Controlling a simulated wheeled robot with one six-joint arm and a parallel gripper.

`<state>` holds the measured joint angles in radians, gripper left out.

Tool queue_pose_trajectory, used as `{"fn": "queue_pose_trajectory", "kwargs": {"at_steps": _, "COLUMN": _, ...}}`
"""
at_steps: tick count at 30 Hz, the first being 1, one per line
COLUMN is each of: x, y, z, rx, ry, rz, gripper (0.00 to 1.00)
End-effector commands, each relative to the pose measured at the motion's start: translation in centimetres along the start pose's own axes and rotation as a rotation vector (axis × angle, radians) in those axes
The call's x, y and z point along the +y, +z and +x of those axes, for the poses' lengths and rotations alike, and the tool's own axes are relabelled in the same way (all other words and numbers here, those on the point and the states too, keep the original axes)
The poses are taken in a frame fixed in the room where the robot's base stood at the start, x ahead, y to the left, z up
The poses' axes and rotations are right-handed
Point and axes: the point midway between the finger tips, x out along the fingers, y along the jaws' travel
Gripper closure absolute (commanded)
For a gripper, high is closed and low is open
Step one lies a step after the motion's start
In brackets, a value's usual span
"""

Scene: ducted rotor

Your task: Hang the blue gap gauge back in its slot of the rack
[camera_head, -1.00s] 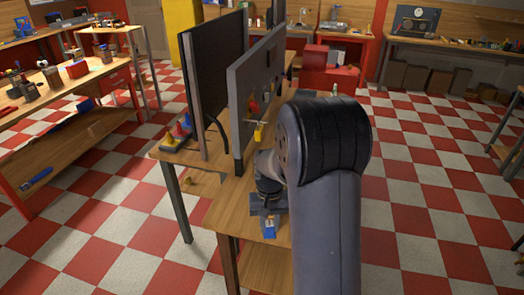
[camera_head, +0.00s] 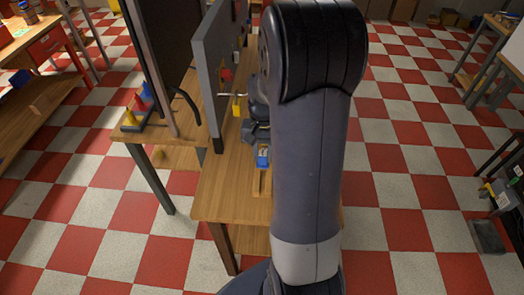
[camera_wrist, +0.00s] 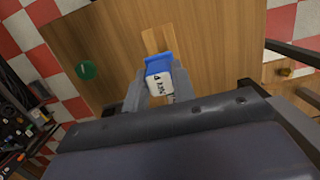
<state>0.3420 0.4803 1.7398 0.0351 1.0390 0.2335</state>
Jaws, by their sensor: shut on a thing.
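The blue gap gauge (camera_head: 263,161) is between the fingers of my gripper (camera_head: 261,150), above the wooden bench top (camera_head: 222,188) in the head view. In the wrist view the gauge (camera_wrist: 159,64) has a blue end and a white face with dark marks. My gripper (camera_wrist: 152,88) is shut on it, a finger on each side. A pale wooden strip (camera_wrist: 157,39) shows just beyond the gauge; whether they touch cannot be told. I cannot make out the gauge's slot. My own arm hides part of the bench in the head view.
A grey upright panel (camera_head: 209,75) with red and yellow items stands left of my gripper. A dark panel (camera_head: 158,55) stands farther left, beside a small stand of coloured pieces (camera_head: 138,108). A green disc (camera_wrist: 87,70) lies on the wood.

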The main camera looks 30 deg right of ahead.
Motion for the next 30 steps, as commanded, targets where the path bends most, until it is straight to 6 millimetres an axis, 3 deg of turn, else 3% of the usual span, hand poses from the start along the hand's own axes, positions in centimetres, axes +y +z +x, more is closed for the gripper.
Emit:
{"fn": "queue_pose_trajectory", "kwargs": {"at_steps": 21, "x": 0.0, "y": -0.7, "z": 5.8, "rx": 0.000, "ry": 0.000, "rz": -0.001, "gripper": 1.00}}
{"fn": "queue_pose_trajectory", "kwargs": {"at_steps": 30, "x": 0.0, "y": -0.8, "z": 6.3, "rx": 0.000, "ry": 0.000, "rz": -0.001, "gripper": 1.00}}
